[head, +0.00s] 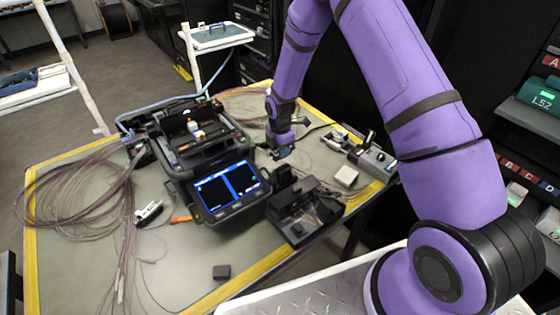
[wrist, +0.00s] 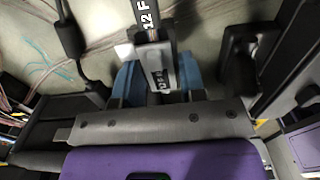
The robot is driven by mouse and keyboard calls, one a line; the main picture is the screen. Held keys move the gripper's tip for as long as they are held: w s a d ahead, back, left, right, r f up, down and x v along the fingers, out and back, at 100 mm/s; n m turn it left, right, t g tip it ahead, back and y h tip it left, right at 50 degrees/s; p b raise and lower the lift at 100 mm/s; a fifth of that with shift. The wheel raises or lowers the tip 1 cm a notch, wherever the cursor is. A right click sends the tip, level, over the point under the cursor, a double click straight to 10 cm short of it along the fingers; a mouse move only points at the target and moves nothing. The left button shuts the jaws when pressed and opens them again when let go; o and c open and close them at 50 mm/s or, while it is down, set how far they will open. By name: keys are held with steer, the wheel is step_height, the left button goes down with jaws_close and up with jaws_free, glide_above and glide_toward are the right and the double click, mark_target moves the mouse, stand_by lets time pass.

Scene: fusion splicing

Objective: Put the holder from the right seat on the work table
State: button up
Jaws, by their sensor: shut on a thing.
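My gripper (head: 282,151) is over the work table (head: 190,225), just right of the splicer (head: 228,190) with its lit blue screen. In the wrist view its blue fingers (wrist: 158,82) are shut on both sides of a grey holder (wrist: 160,66) with a dark label. A dark strip with white lettering runs up from the holder. The holder is hardly visible in the head view. I cannot tell whether it touches anything below. The seats of the splicer are too small or hidden to make out.
A black tool (head: 303,208) stands right of the screen at the table's right edge. A pale box (head: 346,177) and a grey device (head: 373,158) lie farther right. Coiled fibres (head: 85,195) cover the left side.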

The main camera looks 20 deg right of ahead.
mark_target(280, 166)
steer(key=shift+f, duration=2.45)
steer(key=shift+f, duration=0.15)
steer(key=o, duration=1)
